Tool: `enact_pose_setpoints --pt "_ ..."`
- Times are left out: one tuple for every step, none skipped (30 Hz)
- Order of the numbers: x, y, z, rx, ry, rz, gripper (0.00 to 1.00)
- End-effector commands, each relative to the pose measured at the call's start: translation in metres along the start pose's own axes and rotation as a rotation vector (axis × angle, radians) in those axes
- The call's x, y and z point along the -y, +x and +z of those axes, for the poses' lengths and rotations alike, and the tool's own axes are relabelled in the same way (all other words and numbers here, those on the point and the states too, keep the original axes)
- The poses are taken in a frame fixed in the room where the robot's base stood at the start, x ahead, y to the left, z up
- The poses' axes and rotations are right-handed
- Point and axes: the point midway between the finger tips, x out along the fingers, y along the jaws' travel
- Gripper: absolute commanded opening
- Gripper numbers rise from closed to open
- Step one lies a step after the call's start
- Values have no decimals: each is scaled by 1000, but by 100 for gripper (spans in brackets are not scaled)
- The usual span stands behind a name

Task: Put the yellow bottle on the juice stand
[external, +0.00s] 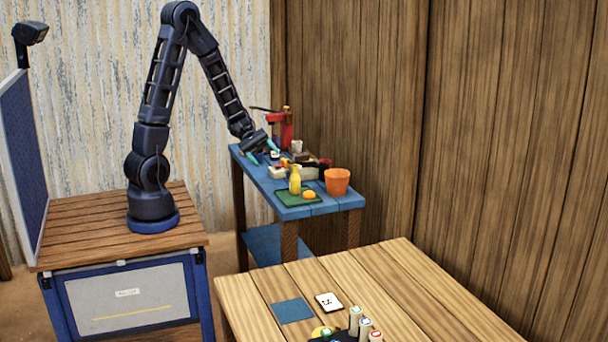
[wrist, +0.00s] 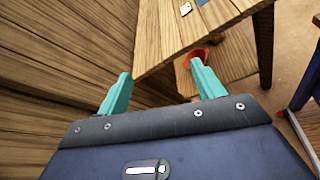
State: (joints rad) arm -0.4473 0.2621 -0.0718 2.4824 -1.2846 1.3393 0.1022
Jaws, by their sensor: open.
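The yellow bottle (external: 295,181) stands upright at the near end of the blue table (external: 293,212), on or right by a flat green board (external: 286,197). I cannot tell for certain which thing is the juice stand. My gripper (external: 262,152) is above the far end of the blue table, short of the bottle and apart from it. Its teal fingers are spread with nothing between them, as the wrist view (wrist: 157,88) also shows. I cannot make out the bottle in the wrist view.
An orange fruit (external: 309,195) and orange bucket (external: 337,181) are beside the bottle. A red device (external: 281,132) and several small items crowd the table's far end. The front wooden table (external: 260,285) holds a blue square (external: 292,310), a white card (external: 329,302) and several small pieces.

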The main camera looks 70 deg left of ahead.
Motion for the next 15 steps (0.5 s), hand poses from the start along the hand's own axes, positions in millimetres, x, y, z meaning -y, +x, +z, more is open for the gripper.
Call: enact_pose_setpoints --pt "-3 -2 -13 13 -45 47 68" --pt "-6 -3 -20 21 -67 76 68" --pt "-9 -5 -29 31 -97 115 68" --pt "-11 -7 -36 37 -120 145 68" --pt "-13 -8 -43 43 -142 175 68" --pt "-16 -11 -53 52 -171 215 68" --pt "-17 -13 -60 57 -193 245 68" --pt "-19 -15 -68 62 -214 275 68" --pt "-20 -18 -78 67 -242 315 68" --pt "-22 -21 -87 72 -264 346 68" --pt "-22 -23 -95 75 -284 377 68" --pt "-23 -27 -106 79 -312 418 68" --pt "-24 -30 -114 81 -332 449 68" --pt "-24 -33 -122 83 -353 480 68" --pt "-24 -37 -133 86 -378 520 68"
